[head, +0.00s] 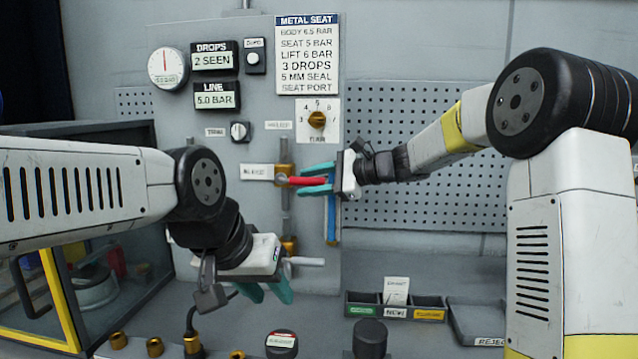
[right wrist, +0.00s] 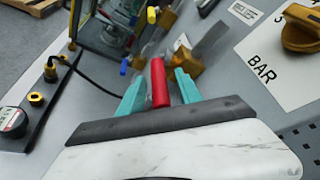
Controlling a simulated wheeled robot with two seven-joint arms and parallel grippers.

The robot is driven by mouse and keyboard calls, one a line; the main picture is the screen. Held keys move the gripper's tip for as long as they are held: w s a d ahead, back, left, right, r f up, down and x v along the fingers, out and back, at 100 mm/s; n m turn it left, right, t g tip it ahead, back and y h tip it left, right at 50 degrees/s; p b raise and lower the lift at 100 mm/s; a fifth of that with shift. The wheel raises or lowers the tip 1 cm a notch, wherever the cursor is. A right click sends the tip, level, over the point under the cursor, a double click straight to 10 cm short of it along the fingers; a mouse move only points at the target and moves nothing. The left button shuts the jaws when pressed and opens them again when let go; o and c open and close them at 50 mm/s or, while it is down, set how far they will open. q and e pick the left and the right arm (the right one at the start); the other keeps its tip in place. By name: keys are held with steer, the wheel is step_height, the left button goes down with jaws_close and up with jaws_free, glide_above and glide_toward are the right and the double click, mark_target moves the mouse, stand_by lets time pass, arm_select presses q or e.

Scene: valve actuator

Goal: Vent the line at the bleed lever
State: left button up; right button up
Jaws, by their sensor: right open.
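The red lever handle (head: 305,181) sticks out to the right from a brass valve body (head: 285,178) on the grey panel, beside a small white label I cannot read surely. My right gripper (head: 318,181) is open, its teal fingers above and below the handle. In the right wrist view the red handle (right wrist: 159,84) lies between the two teal fingers, with visible gaps on both sides. My left gripper (head: 268,292) is lower, fingers apart and pointing down, with nothing visible between them. The line display (head: 217,99) reads 5.0 BAR. The round dial gauge (head: 168,68) hangs left of the displays.
A brass knob (head: 317,119) sits on a numbered plate above my right gripper. A pale lever (head: 305,261) lies beside my left gripper. The bench holds a divided tray (head: 365,309) and a reject tray (head: 478,325). A yellow-framed cabinet (head: 62,300) stands left.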

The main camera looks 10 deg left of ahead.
jaws_close()
stand_by(1.4)
